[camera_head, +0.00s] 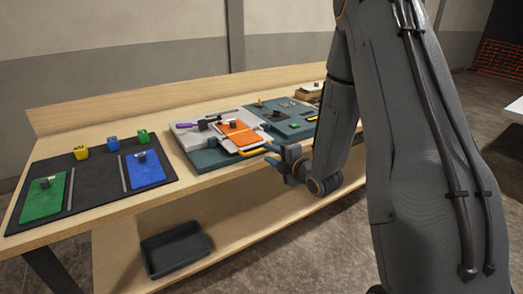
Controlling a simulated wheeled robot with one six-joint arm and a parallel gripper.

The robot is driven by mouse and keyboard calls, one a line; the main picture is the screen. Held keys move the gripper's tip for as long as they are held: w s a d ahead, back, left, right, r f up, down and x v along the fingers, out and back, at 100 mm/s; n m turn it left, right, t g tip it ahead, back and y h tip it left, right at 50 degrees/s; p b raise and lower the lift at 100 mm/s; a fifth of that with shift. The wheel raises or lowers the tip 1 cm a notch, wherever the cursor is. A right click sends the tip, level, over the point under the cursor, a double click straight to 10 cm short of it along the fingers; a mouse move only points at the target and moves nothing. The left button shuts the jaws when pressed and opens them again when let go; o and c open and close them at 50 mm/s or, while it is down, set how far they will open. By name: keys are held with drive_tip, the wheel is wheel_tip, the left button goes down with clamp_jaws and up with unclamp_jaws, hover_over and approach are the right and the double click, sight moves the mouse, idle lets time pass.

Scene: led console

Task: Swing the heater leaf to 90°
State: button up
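An orange panel (241,134) with a small dark knob lies flat on a light-and-dark layered unit at the middle of the bench. I cannot tell for sure which part is the heater leaf; no label is readable. A yellow bar handle (251,152) sticks out at the unit's front right edge. My gripper (271,155) is just right of the handle, at the bench's front edge. Its two bluish fingertips look apart, with nothing clearly held between them. The small size hides whether a finger touches the handle.
A dark mat (99,178) at left holds a green panel (44,197), a blue panel (144,167) and small yellow, blue and green blocks. A grey-green board (285,121) with small parts lies behind my gripper. A dark bin (175,249) sits on the lower shelf.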

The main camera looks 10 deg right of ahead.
sight(261, 150)
drive_tip(key=p+x, duration=0.1)
drive_tip(key=x, duration=0.4)
drive_tip(key=shift+w+a, duration=0.15)
drive_tip(key=shift+w, duration=0.25)
drive_tip(key=shift+f, duration=0.1)
clamp_jaws()
